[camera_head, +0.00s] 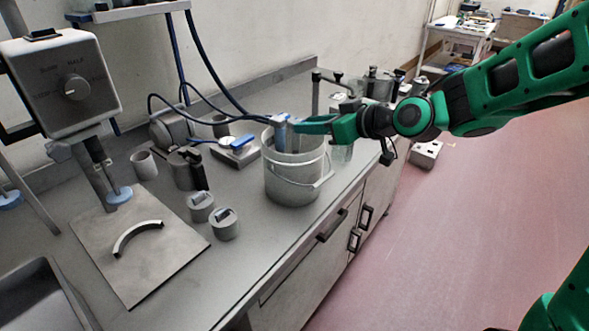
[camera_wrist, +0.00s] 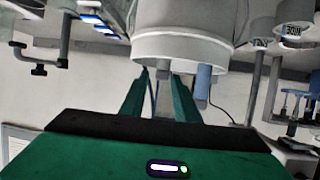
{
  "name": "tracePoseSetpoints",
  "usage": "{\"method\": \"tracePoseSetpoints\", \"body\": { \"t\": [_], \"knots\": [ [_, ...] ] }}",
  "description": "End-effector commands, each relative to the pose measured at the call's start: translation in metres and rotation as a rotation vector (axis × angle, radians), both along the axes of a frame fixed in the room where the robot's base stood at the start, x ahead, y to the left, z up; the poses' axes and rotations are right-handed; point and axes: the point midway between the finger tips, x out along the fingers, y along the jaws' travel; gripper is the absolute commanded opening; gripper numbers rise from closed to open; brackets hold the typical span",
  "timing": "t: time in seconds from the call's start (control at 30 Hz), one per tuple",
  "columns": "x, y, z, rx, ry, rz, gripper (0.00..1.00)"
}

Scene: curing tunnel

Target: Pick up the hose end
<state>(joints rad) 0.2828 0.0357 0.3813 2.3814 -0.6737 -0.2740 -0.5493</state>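The hose end (camera_wrist: 203,82) is a light blue-grey cylinder with a thin hose trailing from it. In the head view the hose end (camera_head: 281,133) sits at the rim of a grey bucket (camera_head: 292,186), with a dark blue hose (camera_head: 215,75) reaching it from the wall side. My gripper (camera_head: 297,126) is just right of it, over the bucket. In the wrist view my gripper (camera_wrist: 159,76) shows two green fingers apart, with a thin blue line behind the gap. The hose end appears beside the right finger, outside the gap. Contact cannot be told.
A dial box (camera_head: 62,85) stands at the left above a flat plate (camera_head: 140,250) with a curved strip. Small grey pots (camera_head: 224,225), a blue-handled brush (camera_head: 241,142) and cylinders crowd the bench. The pink floor at the right is open.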

Motion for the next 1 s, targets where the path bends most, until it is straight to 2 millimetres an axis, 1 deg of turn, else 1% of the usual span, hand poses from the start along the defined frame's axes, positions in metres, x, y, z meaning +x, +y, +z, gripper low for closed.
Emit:
{"method": "tracePoseSetpoints", "body": {
  "t": [0.23,0.4,0.53,0.67,0.87,0.9,0.97,1.0],
  "knots": [
    [0.009,0.010,-0.007,0.001,0.001,0.001,0.29],
    [0.020,0.026,-0.019,0.001,0.002,0.000,0.29],
    [0.029,0.035,-0.024,0.001,0.001,0.000,0.29],
    [0.034,0.039,-0.027,-0.001,-0.001,-0.002,0.29],
    [0.034,0.039,-0.027,-0.002,0.000,-0.003,0.29],
    [0.034,0.039,-0.027,-0.002,0.000,-0.003,0.26],
    [0.034,0.039,-0.027,-0.001,0.001,-0.003,0.12],
    [0.034,0.039,-0.027,-0.001,0.001,-0.003,0.02]
  ]
}}
